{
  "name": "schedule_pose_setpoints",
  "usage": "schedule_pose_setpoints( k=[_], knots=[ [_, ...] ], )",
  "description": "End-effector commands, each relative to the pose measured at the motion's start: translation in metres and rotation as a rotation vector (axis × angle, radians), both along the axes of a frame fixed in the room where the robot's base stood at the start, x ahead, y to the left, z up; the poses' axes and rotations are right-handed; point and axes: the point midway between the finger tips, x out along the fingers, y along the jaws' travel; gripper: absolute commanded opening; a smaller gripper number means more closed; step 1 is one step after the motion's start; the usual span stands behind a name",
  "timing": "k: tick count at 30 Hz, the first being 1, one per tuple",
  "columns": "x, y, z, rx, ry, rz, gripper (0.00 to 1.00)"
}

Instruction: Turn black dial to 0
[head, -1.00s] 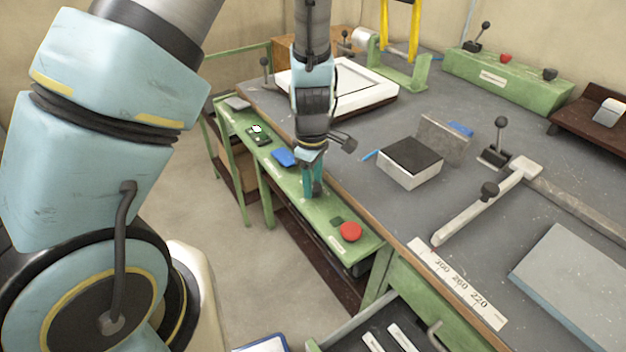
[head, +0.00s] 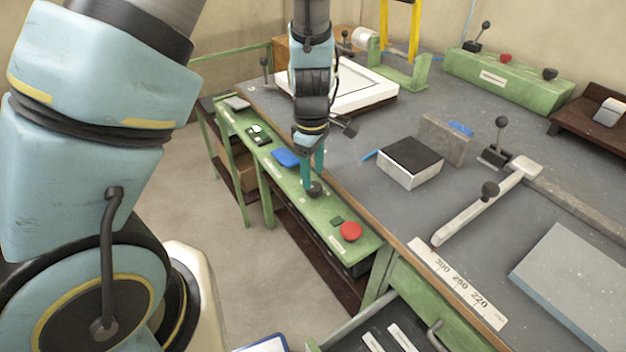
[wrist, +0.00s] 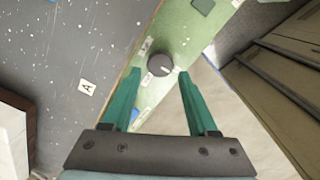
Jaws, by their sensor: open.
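The black dial (head: 314,188) sits on the green panel strip along the bench's front edge. In the wrist view the dial (wrist: 160,65) is a round dark knob with a light mark on its right side, and small white labels lie around it, too small to read. My gripper (head: 312,180) points down at the dial with its teal fingers apart. In the wrist view my gripper (wrist: 159,75) is open, with one finger to each side of the dial. I cannot tell whether either finger touches it.
On the same green strip (head: 285,205) are a red button (head: 351,231), a small green square (head: 336,220), a blue piece (head: 285,157) and a black switch plate (head: 258,136). A black-topped block (head: 411,161) and a clamp lever (head: 475,205) stand on the grey bench top to the right.

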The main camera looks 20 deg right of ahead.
Motion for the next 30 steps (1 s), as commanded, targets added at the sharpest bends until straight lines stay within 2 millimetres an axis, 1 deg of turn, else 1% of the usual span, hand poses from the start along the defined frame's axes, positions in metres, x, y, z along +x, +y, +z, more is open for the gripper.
schedule_pose_setpoints(
  k=[1,6,9,12,16,30],
  knots=[
    [0.0,-0.001,0.012,-0.004,-0.003,-0.003,0.59],
    [-0.001,0.0,0.044,-0.004,-0.003,-0.002,0.59],
    [-0.001,0.0,0.058,-0.004,-0.002,-0.002,0.59],
    [-0.001,0.001,0.067,-0.002,-0.001,0.0,0.59],
    [-0.002,0.002,0.072,0.0,0.0,0.0,0.59],
    [-0.001,0.003,0.073,0.0,0.0,-0.001,0.59]
  ],
)
